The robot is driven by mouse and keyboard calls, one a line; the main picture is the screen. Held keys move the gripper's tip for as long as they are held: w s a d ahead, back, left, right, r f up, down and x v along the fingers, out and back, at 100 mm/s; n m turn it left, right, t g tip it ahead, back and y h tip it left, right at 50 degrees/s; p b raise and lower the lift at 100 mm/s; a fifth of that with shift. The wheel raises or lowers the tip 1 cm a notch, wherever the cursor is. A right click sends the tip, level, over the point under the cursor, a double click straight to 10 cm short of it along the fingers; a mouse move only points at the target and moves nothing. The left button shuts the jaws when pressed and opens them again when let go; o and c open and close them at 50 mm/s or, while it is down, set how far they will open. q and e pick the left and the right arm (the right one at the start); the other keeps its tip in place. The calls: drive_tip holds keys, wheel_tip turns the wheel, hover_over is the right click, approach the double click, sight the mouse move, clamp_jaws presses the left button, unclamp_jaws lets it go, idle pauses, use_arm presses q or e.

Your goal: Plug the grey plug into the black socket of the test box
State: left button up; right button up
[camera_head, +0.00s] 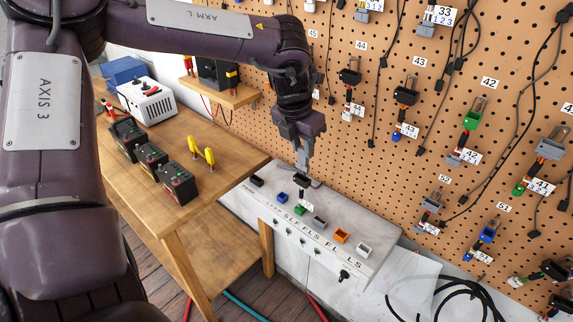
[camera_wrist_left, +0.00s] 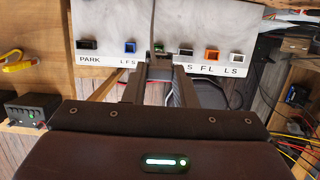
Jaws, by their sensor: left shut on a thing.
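The test box (camera_head: 285,222) is a pale box below the pegboard. It also shows in the left wrist view (camera_wrist_left: 108,28). Its black socket (camera_head: 257,182) is at the left end of the socket row, above the PARK label in the left wrist view (camera_wrist_left: 87,45). My left gripper (camera_head: 303,171) points down above the box, to the right of the black socket, near the green socket (camera_head: 300,210). It is shut on a small dark plug (camera_head: 303,181), which looks greyish between the fingertips in the left wrist view (camera_wrist_left: 160,69). The plug's lower end is unclear. My right gripper is out of view.
Blue (camera_head: 283,197), grey (camera_head: 320,222), orange (camera_head: 341,236) and white (camera_head: 364,249) sockets share the row. The pegboard (camera_head: 345,30) with hanging cables stands close behind. A wooden table (camera_head: 222,172) with small black boxes and yellow-handled pliers is at left.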

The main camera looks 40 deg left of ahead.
sight(301, 157)
use_arm(q)
drive_tip(key=shift+s+b+x, duration=0.25)
drive_tip(key=shift+b+x, duration=0.25)
drive_tip(key=shift+x, duration=0.5)
drive_tip(key=shift+s+b+x, duration=0.25)
drive_tip(key=shift+b+x, duration=0.25)
drive_tip(key=shift+x, duration=0.5)
